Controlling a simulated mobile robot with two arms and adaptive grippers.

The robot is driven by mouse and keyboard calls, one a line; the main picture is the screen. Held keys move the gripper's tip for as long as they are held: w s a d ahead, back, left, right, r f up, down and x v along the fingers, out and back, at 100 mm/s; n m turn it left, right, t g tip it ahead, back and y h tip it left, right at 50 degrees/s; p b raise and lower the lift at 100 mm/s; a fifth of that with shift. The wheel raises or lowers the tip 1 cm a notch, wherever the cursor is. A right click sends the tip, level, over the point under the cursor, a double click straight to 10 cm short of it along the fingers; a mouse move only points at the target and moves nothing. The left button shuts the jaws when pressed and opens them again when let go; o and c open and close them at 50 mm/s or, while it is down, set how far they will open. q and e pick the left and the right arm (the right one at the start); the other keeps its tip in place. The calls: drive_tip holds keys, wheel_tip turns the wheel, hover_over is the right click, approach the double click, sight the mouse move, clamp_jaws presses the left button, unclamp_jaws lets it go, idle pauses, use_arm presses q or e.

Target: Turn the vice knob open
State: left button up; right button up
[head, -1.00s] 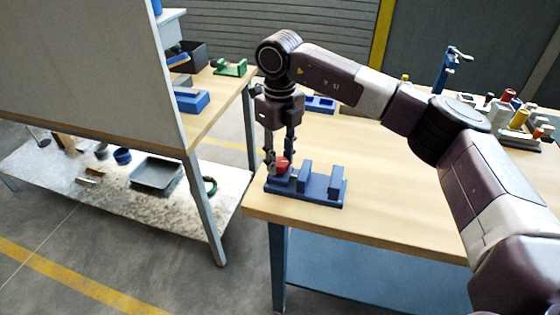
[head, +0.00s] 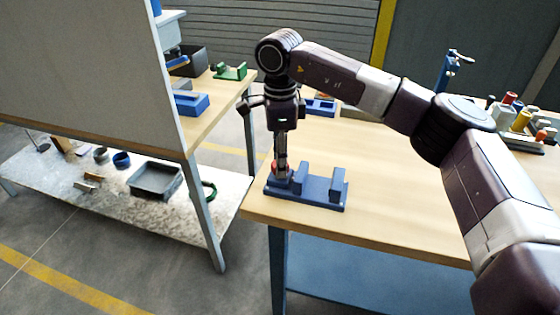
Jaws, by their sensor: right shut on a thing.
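A blue vice (head: 318,188) sits on the near left corner of the wooden table, with its jaw blocks standing upright. Its red knob (head: 276,171) is at the vice's left end and is mostly hidden behind my gripper's fingers. My right gripper (head: 281,170) points straight down from above and is shut on the red knob. The fingers are seen nearly edge-on. My left gripper is not in view.
The wooden table (head: 400,210) is clear to the right of the vice. Another blue fixture (head: 320,106) lies behind my gripper. Coloured spools (head: 521,121) stand at the far right. A second bench with a grey panel (head: 85,70) stands on the left.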

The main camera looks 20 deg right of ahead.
drive_tip(key=shift+w+r+n, duration=0.1)
drive_tip(key=shift+r+n, duration=0.1)
drive_tip(key=shift+n, duration=1.9)
drive_tip(key=o, duration=1.1)
drive_tip(key=shift+o, duration=0.3)
drive_tip(key=shift+f, duration=0.1)
drive_tip(key=shift+r, duration=4)
